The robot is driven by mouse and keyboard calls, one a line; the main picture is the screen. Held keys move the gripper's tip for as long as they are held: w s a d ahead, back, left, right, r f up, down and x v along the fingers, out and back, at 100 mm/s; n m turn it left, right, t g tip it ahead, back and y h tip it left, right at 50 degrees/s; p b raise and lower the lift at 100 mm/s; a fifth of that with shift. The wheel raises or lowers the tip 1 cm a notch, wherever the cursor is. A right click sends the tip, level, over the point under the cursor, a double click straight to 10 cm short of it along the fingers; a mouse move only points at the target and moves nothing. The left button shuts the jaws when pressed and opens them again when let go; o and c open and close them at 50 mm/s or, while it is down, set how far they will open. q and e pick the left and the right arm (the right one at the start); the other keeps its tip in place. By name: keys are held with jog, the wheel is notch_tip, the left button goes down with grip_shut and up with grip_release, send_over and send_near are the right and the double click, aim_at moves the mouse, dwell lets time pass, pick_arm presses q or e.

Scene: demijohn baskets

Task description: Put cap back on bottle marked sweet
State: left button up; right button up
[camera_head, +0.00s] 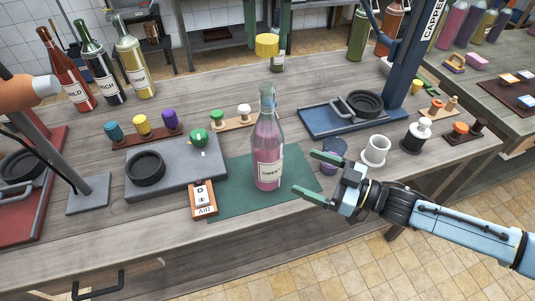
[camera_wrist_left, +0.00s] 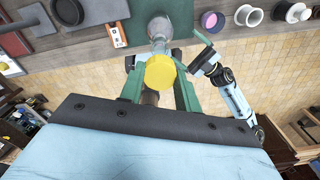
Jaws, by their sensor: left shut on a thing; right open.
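The clear bottle of pink liquid labelled SWEET (camera_head: 268,150) stands upright on a green mat (camera_head: 225,195). Its neck is bare. A yellow cap (camera_head: 266,45) hangs above the mouth with a clear gap. In the left wrist view, my left gripper (camera_wrist_left: 160,74) is shut on this cap between its green fingers. The bottle (camera_wrist_left: 160,32) shows just beyond the cap there. In the head view little of my left gripper can be made out. My right gripper (camera_head: 313,176) is open and empty, right of the bottle, and its fingers point toward it without touching.
A grey plate (camera_head: 175,178) with a green knob stands left of the bottle, with a small AIR tag board (camera_head: 203,199) in front. A purple cup (camera_head: 333,150) and a white cup (camera_head: 376,150) stand to the right. A blue capper stand (camera_head: 330,118) is behind them. Capped bottles stand back left.

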aim_at(269, 156)
jog(key=x, duration=1.1)
jog(key=shift+a, duration=0.15)
jog(key=c, duration=1.4)
pick_arm(q)
jog(key=shift+f, duration=2.5)
pick_arm(e)
jog(key=shift+c, duration=0.2)
